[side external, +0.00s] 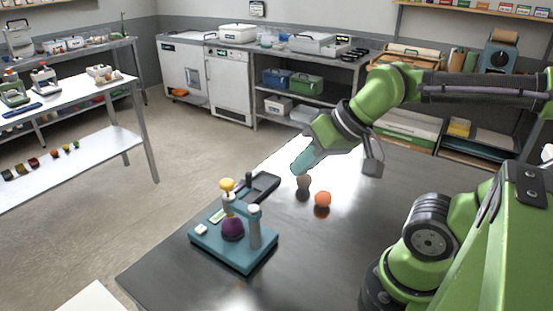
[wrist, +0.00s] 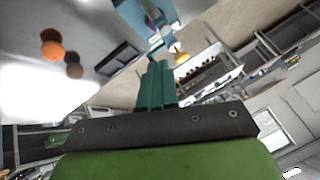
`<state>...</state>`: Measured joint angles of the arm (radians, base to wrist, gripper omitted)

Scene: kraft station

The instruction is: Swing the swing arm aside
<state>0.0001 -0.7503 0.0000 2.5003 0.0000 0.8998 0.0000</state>
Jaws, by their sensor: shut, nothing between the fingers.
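A teal base (side external: 225,254) on the dark table carries a grey upright post (side external: 254,230), a dark purple ball (side external: 232,231) and a yellow knob (side external: 227,184) on top of a pale part. The swing arm cannot be clearly told from these fittings. In the wrist view, the teal base (wrist: 133,14) is cut off at the top edge, and the yellow knob (wrist: 181,58) shows right of the fingers. My gripper (side external: 298,170) is shut and empty, above the table to the right of and behind the base, apart from it. Its teal fingers (wrist: 156,66) lie together in the wrist view.
An orange ball (side external: 322,199) and a brown ball (side external: 304,181) lie on the table close to my gripper. A black tray (side external: 267,184) lies just behind the base. The table's left edge is near the base. The front table surface right of the base is clear.

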